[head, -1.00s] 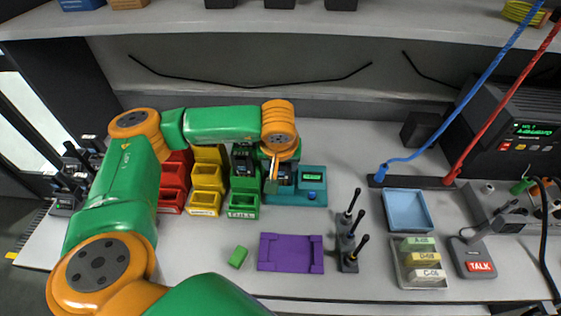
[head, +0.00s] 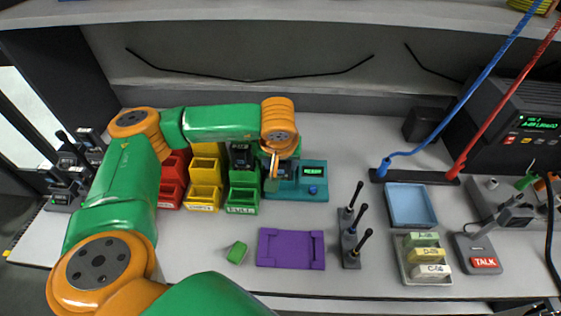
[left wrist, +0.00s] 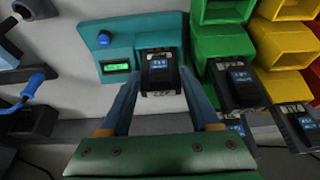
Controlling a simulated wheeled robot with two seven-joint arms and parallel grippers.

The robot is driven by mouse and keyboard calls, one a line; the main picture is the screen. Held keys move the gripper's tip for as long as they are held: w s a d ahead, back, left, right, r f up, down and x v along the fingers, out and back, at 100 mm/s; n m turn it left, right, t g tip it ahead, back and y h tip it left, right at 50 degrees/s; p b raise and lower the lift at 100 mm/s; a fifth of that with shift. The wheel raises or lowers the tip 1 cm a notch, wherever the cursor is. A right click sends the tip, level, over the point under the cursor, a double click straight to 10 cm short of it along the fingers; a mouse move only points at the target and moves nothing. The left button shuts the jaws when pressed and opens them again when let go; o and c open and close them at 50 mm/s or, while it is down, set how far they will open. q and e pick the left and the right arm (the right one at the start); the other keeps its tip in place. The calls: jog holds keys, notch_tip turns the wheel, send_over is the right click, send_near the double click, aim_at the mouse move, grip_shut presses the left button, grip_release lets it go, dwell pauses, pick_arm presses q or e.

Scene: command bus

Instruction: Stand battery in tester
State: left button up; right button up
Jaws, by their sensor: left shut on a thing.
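The teal tester (head: 313,189) stands at the back middle of the bench, with a lit green screen and a blue knob. The left wrist view also shows the tester (left wrist: 118,42). My left gripper (left wrist: 160,82) is shut on a dark battery (left wrist: 159,70) with a blue label, one finger on each side. The battery is at the tester's slot end and looks upright; whether it is fully seated I cannot tell. In the head view my left gripper (head: 277,176) comes down over the tester's left end and partly hides the battery. My right gripper is not in view.
Green bins (head: 243,201), yellow bins (head: 204,199) and red bins (head: 170,194) stand left of the tester; dark batteries sit in the green ones. A purple tray (head: 291,249), a green block (head: 237,252) and upright radios (head: 352,240) are in front.

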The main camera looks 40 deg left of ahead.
pick_arm(q)
jog(key=o, duration=1.5)
jog(key=b+v, duration=0.1)
jog(key=v, duration=0.6)
